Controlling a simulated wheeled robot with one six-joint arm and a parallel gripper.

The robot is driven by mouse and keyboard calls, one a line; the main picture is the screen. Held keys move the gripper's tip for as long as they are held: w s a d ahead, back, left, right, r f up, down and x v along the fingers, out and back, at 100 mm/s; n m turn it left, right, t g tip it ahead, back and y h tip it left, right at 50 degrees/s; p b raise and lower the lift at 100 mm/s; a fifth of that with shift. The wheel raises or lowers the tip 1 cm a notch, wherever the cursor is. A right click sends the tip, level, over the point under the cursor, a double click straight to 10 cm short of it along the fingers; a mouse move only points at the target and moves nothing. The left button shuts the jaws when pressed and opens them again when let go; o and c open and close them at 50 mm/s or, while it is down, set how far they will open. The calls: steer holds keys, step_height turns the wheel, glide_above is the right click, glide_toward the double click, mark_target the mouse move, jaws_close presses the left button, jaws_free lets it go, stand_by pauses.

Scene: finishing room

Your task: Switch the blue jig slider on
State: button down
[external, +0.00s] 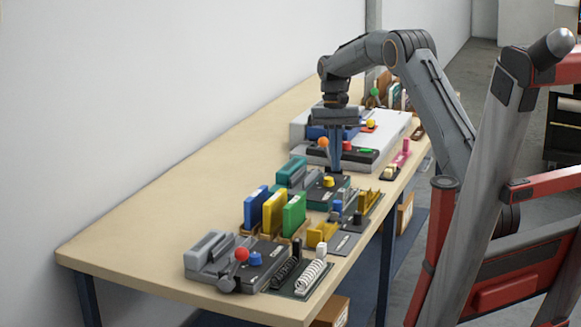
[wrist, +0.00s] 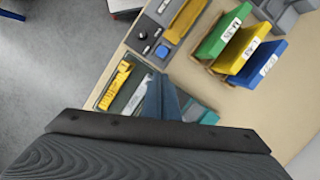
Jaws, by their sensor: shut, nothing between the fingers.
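A small blue block (external: 337,205), the likeliest match for the blue jig slider, stands on a grey plate beside a yellow piece (external: 321,234) and a dark knob (external: 357,217). My gripper (external: 335,170) is shut and empty, pointing down over the teal-and-dark unit (external: 318,195), behind the blue block. In the wrist view my fingers (wrist: 160,98) are apart from the blue block.
Green, yellow and blue upright blocks (external: 292,215) stand close by in a rack. A yellow fixture (external: 368,200) lies near the table's front edge. A grey unit with a red-knobbed lever (external: 241,254) and a blue knob (external: 255,258) is nearer. The table is bare toward the wall.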

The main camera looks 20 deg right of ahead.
mark_target(332, 212)
steer(key=p+x, duration=0.2)
steer(key=x, duration=0.6)
steer(key=shift+s+f+p, duration=0.15)
steer(key=shift+f+p, duration=0.2)
steer(key=shift+p, duration=0.05)
steer(key=s+a+p, duration=0.1)
steer(key=s+a, duration=0.1)
steer(key=shift+s+a+r, duration=0.1)
steer(key=shift+s+a, duration=0.3)
steer(key=shift+s, duration=0.05)
steer(key=p+v, duration=0.2)
steer(key=v, duration=0.8)
